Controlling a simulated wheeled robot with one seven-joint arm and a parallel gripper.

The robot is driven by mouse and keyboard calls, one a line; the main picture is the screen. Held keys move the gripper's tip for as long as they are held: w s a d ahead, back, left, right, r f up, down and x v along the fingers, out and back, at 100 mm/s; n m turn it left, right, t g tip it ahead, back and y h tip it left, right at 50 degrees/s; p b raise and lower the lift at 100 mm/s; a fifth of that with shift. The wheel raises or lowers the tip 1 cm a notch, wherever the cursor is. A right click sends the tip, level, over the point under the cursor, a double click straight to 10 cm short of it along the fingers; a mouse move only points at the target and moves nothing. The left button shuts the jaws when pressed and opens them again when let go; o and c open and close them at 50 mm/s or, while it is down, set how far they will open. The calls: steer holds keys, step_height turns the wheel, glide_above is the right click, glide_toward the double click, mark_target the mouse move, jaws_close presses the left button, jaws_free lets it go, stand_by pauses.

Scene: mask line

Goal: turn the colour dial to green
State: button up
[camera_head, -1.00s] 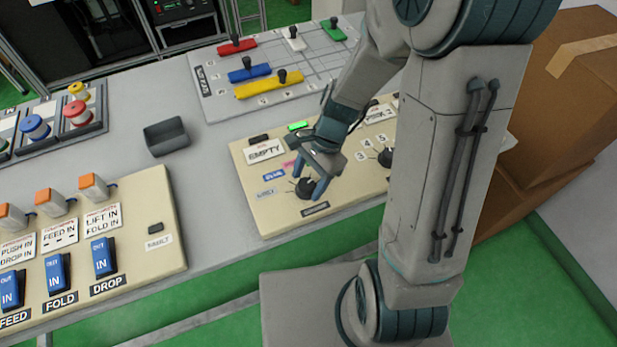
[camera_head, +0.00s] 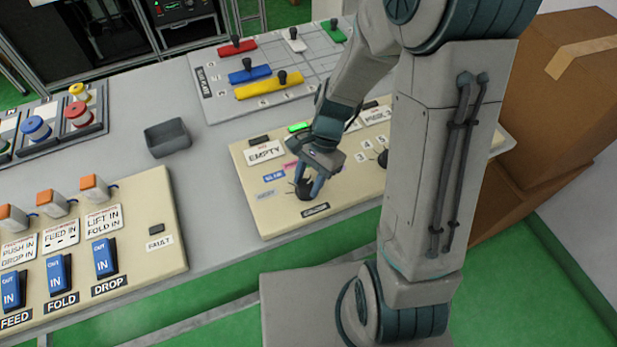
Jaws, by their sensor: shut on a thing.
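The colour dial is a small black knob (camera_head: 304,190) on the cream panel (camera_head: 262,214) in the middle of the head view. Coloured labels stand around it, with a blue one (camera_head: 273,176) and a pink one (camera_head: 291,165) to its upper left. My gripper (camera_head: 308,188) comes down from above and is shut on the knob, its blue-grey fingers on either side. The fingers and wrist hide part of the knob and the labels to its right. I cannot tell which colour the pointer faces.
A second black dial (camera_head: 382,158) with numbers sits right on the same panel, partly behind my arm. A slider board (camera_head: 215,104) with coloured blocks stands behind. A grey bin (camera_head: 167,138) and a switch panel (camera_head: 150,260) are left. Cardboard boxes (camera_head: 570,100) stand at right.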

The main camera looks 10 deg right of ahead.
steer(key=n, duration=0.2)
steer(key=n+g+h, duration=0.1)
steer(key=n, duration=0.1)
steer(key=shift+a+n+h+p, duration=0.1)
steer(key=shift+n+h+p, duration=0.2)
steer(key=shift+n, duration=0.1)
steer(key=shift+w, duration=0.1)
steer(key=o, duration=1)
steer(key=v, duration=1.3)
steer(key=shift+w+r, duration=0.2)
steer(key=shift+r, duration=0.2)
